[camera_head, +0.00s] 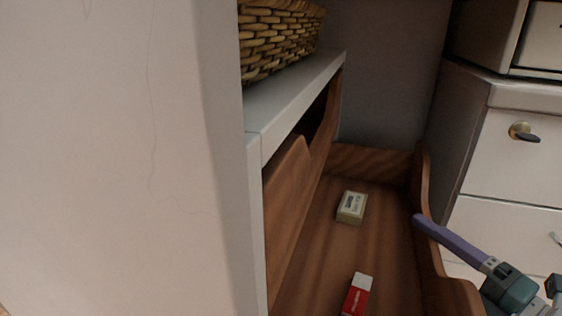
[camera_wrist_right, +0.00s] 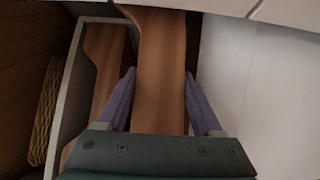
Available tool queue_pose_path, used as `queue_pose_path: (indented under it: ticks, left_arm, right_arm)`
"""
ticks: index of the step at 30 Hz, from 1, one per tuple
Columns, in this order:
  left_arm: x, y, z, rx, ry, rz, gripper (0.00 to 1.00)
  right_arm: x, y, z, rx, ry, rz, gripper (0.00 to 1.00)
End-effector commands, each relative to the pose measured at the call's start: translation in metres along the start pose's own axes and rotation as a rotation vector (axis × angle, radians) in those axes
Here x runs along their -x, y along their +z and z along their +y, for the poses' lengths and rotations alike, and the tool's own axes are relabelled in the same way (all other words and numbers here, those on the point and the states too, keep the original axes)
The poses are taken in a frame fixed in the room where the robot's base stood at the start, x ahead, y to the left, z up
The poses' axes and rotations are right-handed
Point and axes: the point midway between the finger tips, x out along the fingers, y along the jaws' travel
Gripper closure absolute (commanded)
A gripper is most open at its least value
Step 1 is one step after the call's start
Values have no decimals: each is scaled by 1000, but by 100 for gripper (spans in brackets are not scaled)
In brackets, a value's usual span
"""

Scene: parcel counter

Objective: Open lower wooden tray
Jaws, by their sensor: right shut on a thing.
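The lower wooden tray (camera_head: 388,240) is pulled out from the white cabinet, and its inside shows in the head view. A small pale box (camera_head: 352,207) and a red and white box (camera_head: 357,295) lie on its floor. My right gripper (camera_head: 432,227) is at the tray's outer wall at the right. In the right wrist view its two purple fingers (camera_wrist_right: 158,80) stand on either side of the tray's wooden wall (camera_wrist_right: 161,50), shut on it. One finger is largely hidden in the head view. My left gripper is not in view.
Another wooden tray front (camera_head: 286,185) with a notch sits under the white shelf (camera_head: 290,100), above the lower tray. A wicker basket (camera_head: 280,35) stands on the shelf. White drawers (camera_head: 505,165) with a dark handle (camera_head: 523,132) stand close at the right.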

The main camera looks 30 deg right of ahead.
Motion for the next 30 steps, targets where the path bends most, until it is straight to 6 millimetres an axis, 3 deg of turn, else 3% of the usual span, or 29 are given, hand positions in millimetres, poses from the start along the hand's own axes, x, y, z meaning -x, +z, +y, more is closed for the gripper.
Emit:
queue_pose_path:
  ticks: [14,15,18,26,30]
  left_arm:
    - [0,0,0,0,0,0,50]
    - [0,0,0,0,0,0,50]
    - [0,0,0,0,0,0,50]
    - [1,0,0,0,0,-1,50]
    - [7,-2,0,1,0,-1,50]
  right_arm:
    - [5,6,0,0,3,0,100]
    - [5,6,0,0,3,0,32]
    - [5,6,0,0,3,0,20]
    - [6,6,0,0,1,-1,20]
    - [20,6,1,-1,-2,-2,20]
